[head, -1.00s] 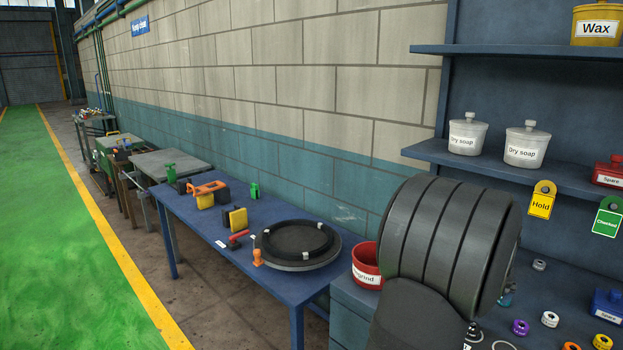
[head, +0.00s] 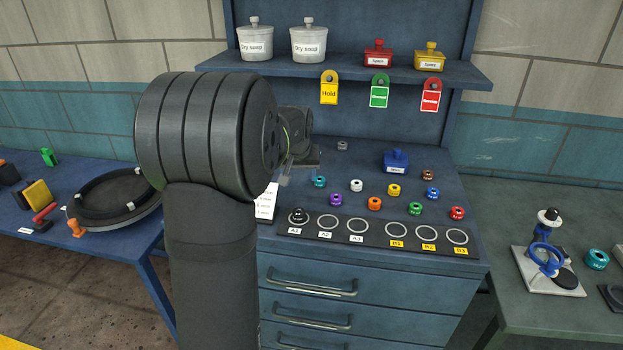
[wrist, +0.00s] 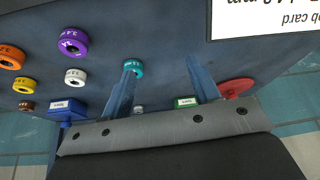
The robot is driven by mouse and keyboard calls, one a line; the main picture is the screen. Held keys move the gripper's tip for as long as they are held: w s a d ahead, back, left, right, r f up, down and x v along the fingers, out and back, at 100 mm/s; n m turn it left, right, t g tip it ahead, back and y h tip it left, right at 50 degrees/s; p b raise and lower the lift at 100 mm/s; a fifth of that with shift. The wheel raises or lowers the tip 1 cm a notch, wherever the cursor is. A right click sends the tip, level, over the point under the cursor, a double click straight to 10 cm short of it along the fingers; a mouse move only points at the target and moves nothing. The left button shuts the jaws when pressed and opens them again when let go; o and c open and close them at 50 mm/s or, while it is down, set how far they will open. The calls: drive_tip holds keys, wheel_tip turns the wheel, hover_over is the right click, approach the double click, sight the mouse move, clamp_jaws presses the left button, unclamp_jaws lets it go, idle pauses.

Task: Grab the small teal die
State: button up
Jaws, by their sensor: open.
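The small teal die (head: 319,181) is a ring-shaped piece lying on the blue bench top, at the left of a loose group of coloured dies. In the wrist view the teal die (wrist: 134,68) shows right at the tip of the left finger, which partly overlaps it. My gripper (head: 285,181) is above the bench at its left side, left of the die, partly hidden by my wrist. In the wrist view my gripper (wrist: 162,64) is open, with nothing between its fingers. A larger teal die (head: 597,260) sits on the right-hand table.
Purple (head: 336,199), white (head: 357,186) and orange (head: 375,204) dies lie near the teal one. A rack strip (head: 376,238) with ringed places runs along the front. A blue box (head: 396,161) is behind. A shelf (head: 350,70) overhangs the back.

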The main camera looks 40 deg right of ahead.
wheel_tip(320, 180, up, 10)
drive_tip(key=s+d+m+g, duration=0.1)
drive_tip(key=s+d+m, duration=0.1)
drive_tip(key=m, duration=0.2)
hover_over(319, 179)
drive_tip(key=s+a, duration=0.2)
drive_tip(key=shift+m+g+h, duration=0.4)
wheel_tip(319, 179, down, 10)
drive_tip(key=shift+s+a+f, duration=0.1)
drive_tip(key=shift+w+x, duration=0.15)
drive_tip(key=shift+x, duration=1.2)
drive_tip(key=shift+w+x, duration=0.15)
drive_tip(key=shift+x, duration=1.2)
drive_tip(key=c, duration=1)
drive_tip(key=shift+c, duration=0.8)
drive_tip(key=shift+r, duration=0.2)
